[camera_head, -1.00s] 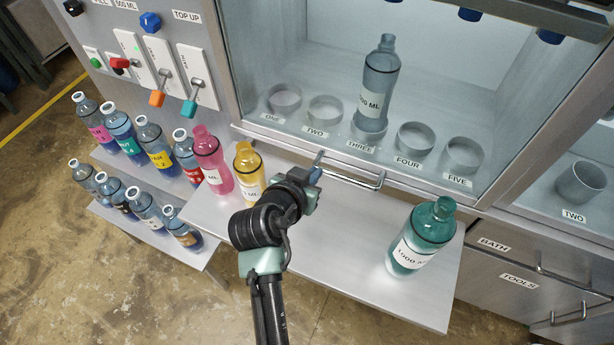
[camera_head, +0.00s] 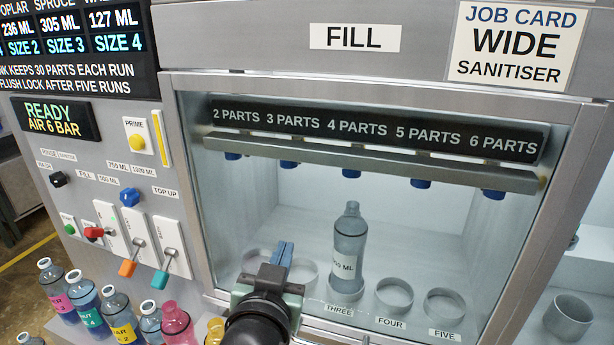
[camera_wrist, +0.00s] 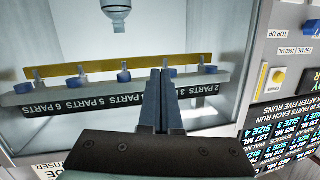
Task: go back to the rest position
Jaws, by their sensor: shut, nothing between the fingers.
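My gripper (camera_head: 280,256) is raised in front of the fill cabinet in the head view, its blue fingers together and empty. It also shows in the wrist view (camera_wrist: 160,76), shut, with the cabinet's interior beyond the fingers. The jug's neck shows at the top of the wrist view (camera_wrist: 117,12), where the picture is upside down. My gripper is left of the jug in the head view and apart from it.
Blue nozzles (camera_head: 351,173) hang under the parts sign. Empty holders FOUR (camera_head: 393,293) and FIVE (camera_head: 444,305) stand right of the jug. Several bottles, including a pink one (camera_head: 178,326), stand at lower left below the lever panel (camera_head: 140,240). Another holder (camera_head: 569,318) is at far right.

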